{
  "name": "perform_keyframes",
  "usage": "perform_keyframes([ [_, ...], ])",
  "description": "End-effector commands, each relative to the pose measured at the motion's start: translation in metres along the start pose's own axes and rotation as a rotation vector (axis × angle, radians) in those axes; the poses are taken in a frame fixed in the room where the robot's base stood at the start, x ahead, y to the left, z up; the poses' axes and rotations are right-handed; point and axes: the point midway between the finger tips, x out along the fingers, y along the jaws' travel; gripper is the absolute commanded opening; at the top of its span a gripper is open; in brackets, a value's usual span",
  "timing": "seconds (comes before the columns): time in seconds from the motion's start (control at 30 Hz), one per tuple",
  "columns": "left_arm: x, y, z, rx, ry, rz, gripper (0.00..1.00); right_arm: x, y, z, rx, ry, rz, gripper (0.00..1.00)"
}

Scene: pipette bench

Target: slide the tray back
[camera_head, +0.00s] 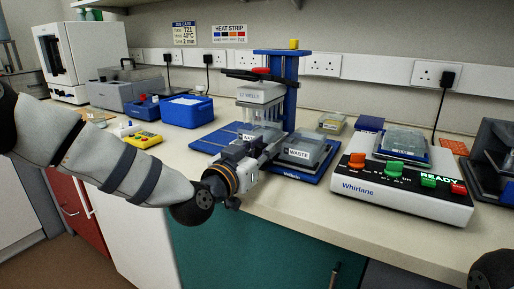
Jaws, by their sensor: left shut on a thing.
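The blue tray (213,138) lies flat at the foot of a blue pipetting stand (291,95) on the bench. A clear box marked WASTE (305,150) sits on its right part, and another labelled box is partly hidden behind my gripper. A white head marked WELLS (260,93) with a row of tips hangs above. My left gripper (262,150) reaches in from the front left, low at the tray's front middle, and is shut on the tray. The grasped part and the fingertips are mostly hidden. My right gripper is not in view.
A white Whirlane unit (352,191) with coloured knobs and a READY display stands right of the stand. A blue box (187,111) and a yellow device (143,139) stand left. Dark equipment (492,150) is at the right edge. Bare bench runs along the front.

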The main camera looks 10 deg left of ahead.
Motion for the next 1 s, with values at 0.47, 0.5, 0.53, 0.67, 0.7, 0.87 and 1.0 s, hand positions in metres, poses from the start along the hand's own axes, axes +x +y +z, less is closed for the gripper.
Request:
perform_keyframes([
  [0.47, 0.0, 0.003, 0.0, -0.001, 0.0, 0.009, 0.38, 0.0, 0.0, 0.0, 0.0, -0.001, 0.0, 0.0],
  [0.5, 0.0, 0.003, 0.0, -0.001, 0.0, 0.008, 0.38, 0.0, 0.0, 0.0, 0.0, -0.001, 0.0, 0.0],
  [0.53, -0.001, 0.003, 0.0, -0.001, 0.0, 0.008, 0.38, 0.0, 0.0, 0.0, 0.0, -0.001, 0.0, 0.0],
  [0.67, -0.017, 0.003, 0.0, -0.001, 0.0, 0.008, 0.38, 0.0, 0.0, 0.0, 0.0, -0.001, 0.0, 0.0],
  [0.7, -0.028, 0.003, 0.0, -0.001, -0.002, 0.009, 0.38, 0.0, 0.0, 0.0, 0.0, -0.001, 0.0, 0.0],
  [0.87, -0.072, 0.003, 0.0, -0.002, -0.001, 0.01, 0.38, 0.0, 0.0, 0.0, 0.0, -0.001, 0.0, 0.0],
  [1.0, -0.102, 0.003, 0.0, -0.001, 0.0, 0.01, 0.38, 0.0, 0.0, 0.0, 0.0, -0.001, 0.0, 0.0],
])
